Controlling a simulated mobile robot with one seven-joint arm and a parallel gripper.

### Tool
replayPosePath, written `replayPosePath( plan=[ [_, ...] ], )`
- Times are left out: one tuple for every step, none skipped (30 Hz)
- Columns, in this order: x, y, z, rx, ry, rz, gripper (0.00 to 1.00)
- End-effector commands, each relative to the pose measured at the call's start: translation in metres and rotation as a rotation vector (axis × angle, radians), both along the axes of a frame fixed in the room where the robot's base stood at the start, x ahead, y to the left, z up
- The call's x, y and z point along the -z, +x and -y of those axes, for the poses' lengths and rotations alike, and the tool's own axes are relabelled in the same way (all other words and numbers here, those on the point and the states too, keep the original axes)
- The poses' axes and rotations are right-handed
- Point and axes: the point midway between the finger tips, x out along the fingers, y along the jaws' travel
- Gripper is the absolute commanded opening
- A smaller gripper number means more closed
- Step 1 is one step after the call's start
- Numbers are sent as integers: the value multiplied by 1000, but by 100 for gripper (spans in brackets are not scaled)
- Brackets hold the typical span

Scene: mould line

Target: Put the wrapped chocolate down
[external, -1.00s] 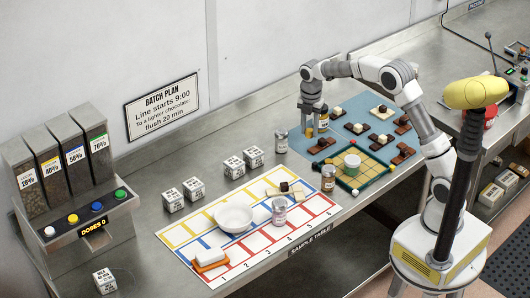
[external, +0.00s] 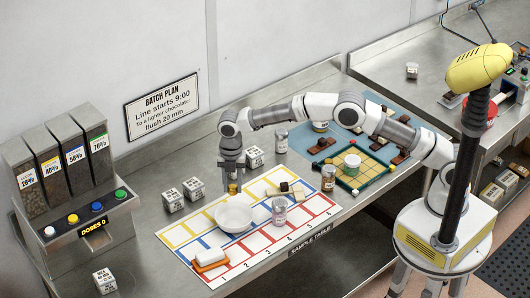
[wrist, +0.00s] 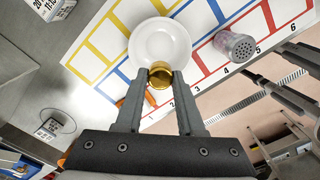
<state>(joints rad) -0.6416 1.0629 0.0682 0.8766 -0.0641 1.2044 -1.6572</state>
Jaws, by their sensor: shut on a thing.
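My gripper (external: 232,188) is shut on a gold wrapped chocolate (wrist: 160,78), held between the fingertips. The gold also shows small under the fingers in the external view (external: 233,189). A white bowl (external: 234,221) stands on the mat with coloured grid lines (external: 180,239). The chocolate is raised just behind the bowl's centre in the external view. In the wrist view, the bowl (wrist: 160,28) lies directly beyond the chocolate, which overlaps its near rim. I cannot tell the exact height of the gap.
A shaker jar (external: 279,211) stands right of the bowl. A white block on an orange base (external: 211,259) is in front. White printed cubes (external: 193,188) stand behind left. The dispenser (external: 75,175) is far left. A blue mat (external: 318,146) with chocolates lies right.

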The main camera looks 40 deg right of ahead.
Motion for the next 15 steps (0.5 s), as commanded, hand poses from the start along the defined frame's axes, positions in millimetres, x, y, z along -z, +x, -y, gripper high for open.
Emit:
replayPosePath(
  plan=[
    [2, -1, -1, -1, -1, -1, 0],
    [3, -1, -1, -1, -1, -1, 0],
    [5, 0, -1, -1, -1, -1, 0],
    [7, -1, -1, -1, -1, -1, 0],
    [9, 0, -1, -1, -1, -1, 0],
    [12, 0, -1, -1, 0, 0, 0],
    [14, 0, -1, -1, 0, 0, 0],
    [17, 0, -1, -1, 1, -1, 0],
    [21, 0, -1, -1, 1, -1, 0],
    [24, 0, -1, -1, 1, -1, 0],
    [28, 0, -1, 0, 1, -1, 0],
    [32, 0, -1, 0, 1, -1, 0],
    [36, 0, -1, 0, 1, -1, 0],
    [39, 0, 0, 0, 1, -1, 0],
    [44, 0, 0, 0, 0, -1, 0]
  ],
)
